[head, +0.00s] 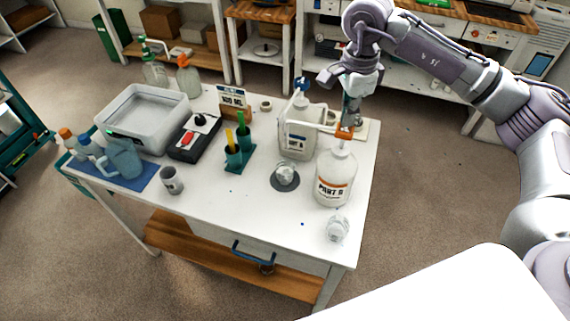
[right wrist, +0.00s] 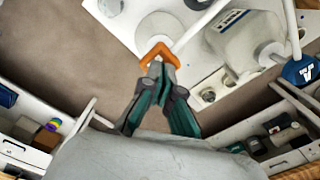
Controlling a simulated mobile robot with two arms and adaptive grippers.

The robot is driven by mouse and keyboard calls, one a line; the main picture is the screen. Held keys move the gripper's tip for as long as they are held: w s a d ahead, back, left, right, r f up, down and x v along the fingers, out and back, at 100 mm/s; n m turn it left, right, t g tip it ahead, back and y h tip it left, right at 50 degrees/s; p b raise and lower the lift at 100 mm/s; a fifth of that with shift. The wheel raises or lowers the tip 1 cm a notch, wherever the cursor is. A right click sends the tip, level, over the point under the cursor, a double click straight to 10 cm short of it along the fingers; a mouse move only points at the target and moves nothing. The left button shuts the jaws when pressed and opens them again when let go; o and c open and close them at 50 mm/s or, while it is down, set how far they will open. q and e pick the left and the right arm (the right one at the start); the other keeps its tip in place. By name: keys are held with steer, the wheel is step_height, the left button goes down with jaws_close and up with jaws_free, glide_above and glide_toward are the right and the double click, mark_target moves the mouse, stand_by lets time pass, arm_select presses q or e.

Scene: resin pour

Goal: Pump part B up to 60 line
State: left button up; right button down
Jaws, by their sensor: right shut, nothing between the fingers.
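The part B bottle (head: 333,190) is a white bottle with an orange-banded label, standing upright near the table's right side. Its orange pump head (head: 345,132) also shows in the right wrist view (right wrist: 160,50). My right gripper (head: 349,112) is shut and empty, with its fingertips right at the pump head; I cannot tell whether they touch. In the right wrist view its green-sided fingers (right wrist: 158,72) are together beside the orange head. A clear cup (head: 286,171) stands on a dark grey disc (head: 286,184) left of the bottle. Its lines are too small to read. My left gripper is not in view.
A larger white jug (head: 297,141) with a blue pump head (head: 301,84) stands just behind. Another clear cup (head: 337,229) is at the front right. A green holder with sticks (head: 238,160), a grey cup (head: 171,180) and a black scale-like device (head: 194,138) stand farther left.

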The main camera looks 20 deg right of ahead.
steer(key=shift+r+p, duration=1.8)
steer(key=shift+r, duration=1.3)
steer(key=shift+f, duration=0.1)
